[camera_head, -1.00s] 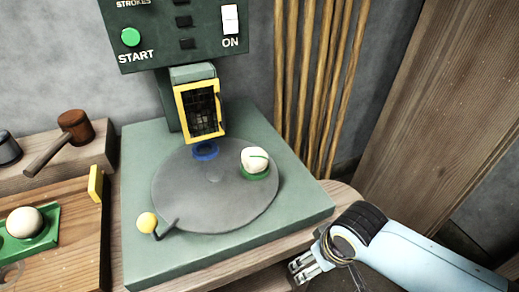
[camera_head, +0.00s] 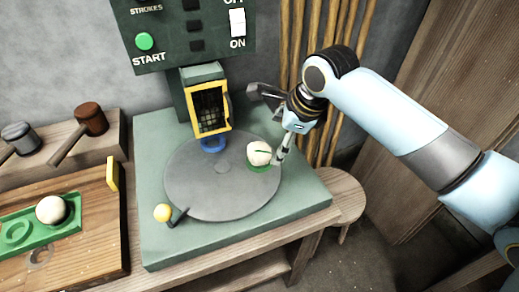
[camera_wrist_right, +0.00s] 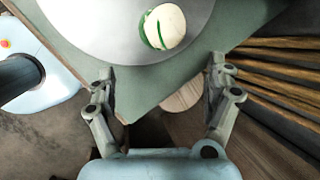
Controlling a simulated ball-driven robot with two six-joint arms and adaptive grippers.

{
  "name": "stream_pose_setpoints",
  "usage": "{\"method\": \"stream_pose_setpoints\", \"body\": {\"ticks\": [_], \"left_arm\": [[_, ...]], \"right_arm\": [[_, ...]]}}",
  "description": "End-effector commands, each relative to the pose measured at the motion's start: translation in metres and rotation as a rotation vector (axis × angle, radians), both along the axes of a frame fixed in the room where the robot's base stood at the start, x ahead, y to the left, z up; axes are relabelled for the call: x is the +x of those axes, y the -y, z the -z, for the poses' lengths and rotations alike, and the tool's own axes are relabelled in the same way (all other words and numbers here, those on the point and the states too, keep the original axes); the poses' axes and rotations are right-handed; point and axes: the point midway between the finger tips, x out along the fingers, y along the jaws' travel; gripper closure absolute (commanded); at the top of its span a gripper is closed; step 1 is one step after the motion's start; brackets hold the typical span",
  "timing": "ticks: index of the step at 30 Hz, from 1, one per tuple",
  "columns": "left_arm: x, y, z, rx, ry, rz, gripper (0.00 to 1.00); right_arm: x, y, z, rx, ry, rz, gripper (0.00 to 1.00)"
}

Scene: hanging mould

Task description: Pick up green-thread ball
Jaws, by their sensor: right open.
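The green-thread ball (camera_head: 259,152) is cream white with a green line across it. It sits on a green ring (camera_head: 257,168) at the right side of the round grey turntable (camera_head: 205,198). My right gripper (camera_head: 268,125) is above and to the right of the ball, apart from it. In the right wrist view the ball (camera_wrist_right: 163,27) is at the top, just beyond the open fingers (camera_wrist_right: 160,80), with nothing between them. My left gripper is not in view.
A yellow-framed guard (camera_head: 210,107) stands behind the turntable, near a blue ring (camera_head: 213,145). Another pale ball (camera_head: 52,209) sits on a green tray at left. Bamboo poles (camera_head: 345,60) stand behind my right arm.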

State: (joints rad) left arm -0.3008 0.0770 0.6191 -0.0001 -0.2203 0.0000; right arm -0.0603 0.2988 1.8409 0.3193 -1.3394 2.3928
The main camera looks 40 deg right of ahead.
Motion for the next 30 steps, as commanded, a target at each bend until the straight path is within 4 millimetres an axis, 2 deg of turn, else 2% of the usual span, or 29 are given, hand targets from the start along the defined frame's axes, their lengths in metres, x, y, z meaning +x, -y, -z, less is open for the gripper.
{"method": "stream_pose_setpoints", "body": {"ticks": [3, 5, 12, 19, 27, 30], "left_arm": [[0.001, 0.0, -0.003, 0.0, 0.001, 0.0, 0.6], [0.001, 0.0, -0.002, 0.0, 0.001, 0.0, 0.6], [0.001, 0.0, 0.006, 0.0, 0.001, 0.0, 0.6], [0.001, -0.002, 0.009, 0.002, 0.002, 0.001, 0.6], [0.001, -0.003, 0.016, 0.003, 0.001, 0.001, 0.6], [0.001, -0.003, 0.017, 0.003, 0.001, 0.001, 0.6]], "right_arm": [[0.012, 0.004, -0.009, 0.069, 0.001, 0.139, 0.14], [0.016, 0.004, -0.007, 0.089, 0.001, 0.176, 0.14], [0.032, 0.001, 0.028, 0.102, -0.001, 0.201, 0.14], [0.04, -0.002, 0.046, 0.102, -0.001, 0.198, 0.14], [0.054, -0.01, 0.083, 0.1, 0.0, 0.198, 0.14], [0.057, -0.01, 0.088, 0.099, 0.0, 0.197, 0.14]]}}
